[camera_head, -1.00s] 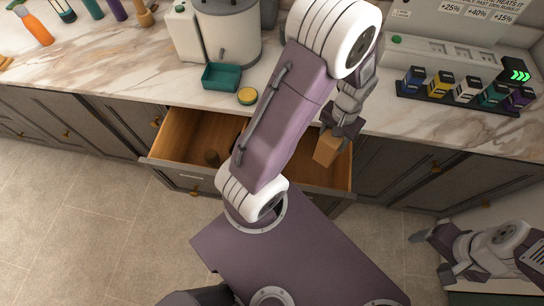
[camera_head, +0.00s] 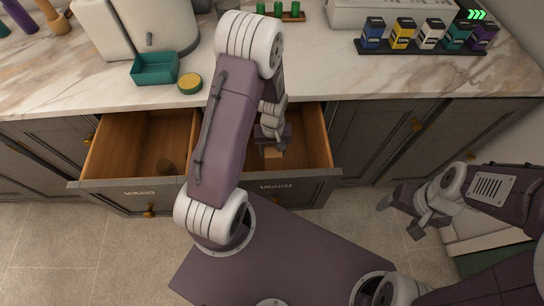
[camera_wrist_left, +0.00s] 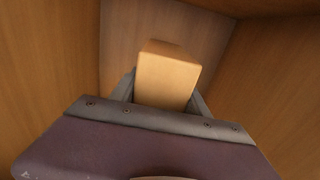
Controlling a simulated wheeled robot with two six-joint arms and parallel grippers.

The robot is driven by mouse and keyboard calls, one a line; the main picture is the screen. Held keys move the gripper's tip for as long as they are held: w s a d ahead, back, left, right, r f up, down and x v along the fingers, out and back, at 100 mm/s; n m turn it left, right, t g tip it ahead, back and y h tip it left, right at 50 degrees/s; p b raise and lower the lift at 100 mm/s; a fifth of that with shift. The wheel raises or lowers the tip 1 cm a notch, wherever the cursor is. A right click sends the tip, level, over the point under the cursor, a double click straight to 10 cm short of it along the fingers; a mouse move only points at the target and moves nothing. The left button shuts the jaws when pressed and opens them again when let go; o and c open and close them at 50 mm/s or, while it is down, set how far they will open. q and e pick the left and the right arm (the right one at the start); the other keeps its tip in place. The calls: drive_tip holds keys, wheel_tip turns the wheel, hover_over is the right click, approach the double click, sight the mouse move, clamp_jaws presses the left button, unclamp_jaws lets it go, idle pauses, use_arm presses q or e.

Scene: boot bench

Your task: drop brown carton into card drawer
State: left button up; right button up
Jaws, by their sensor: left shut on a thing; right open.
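The brown carton (camera_head: 273,153) is a small light-brown block inside the right open drawer (camera_head: 316,140). My left gripper (camera_head: 272,140) reaches down into this drawer, shut on the carton. In the left wrist view the carton (camera_wrist_left: 167,78) sits between the fingers, with wooden drawer walls around it; whether it touches the drawer floor I cannot tell. The drawer's front label is too blurred to read surely, and my left arm hides part of the drawer. My right gripper (camera_head: 405,212) is open and empty at the right, away from the drawers.
On the marble counter (camera_head: 300,75) stand a teal tray (camera_head: 155,70), a yellow-topped round thing (camera_head: 190,83) and a dark rack (camera_head: 420,47) of several coloured boxes.

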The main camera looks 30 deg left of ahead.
use_arm(q)
wheel_tip(320, 180, down, 4)
drive_tip(key=shift+s+r+b, duration=0.1)
drive_tip(key=shift+b, duration=0.3)
drive_tip(key=shift+f, duration=0.25)
drive_tip(key=shift+f, duration=0.15)
drive_tip(key=shift+f+b, duration=0.35)
drive_tip(key=shift+f, duration=0.1)
drive_tip(key=o, duration=1.4)
drive_tip(key=shift+c, duration=0.2)
drive_tip(key=shift+r, duration=0.1)
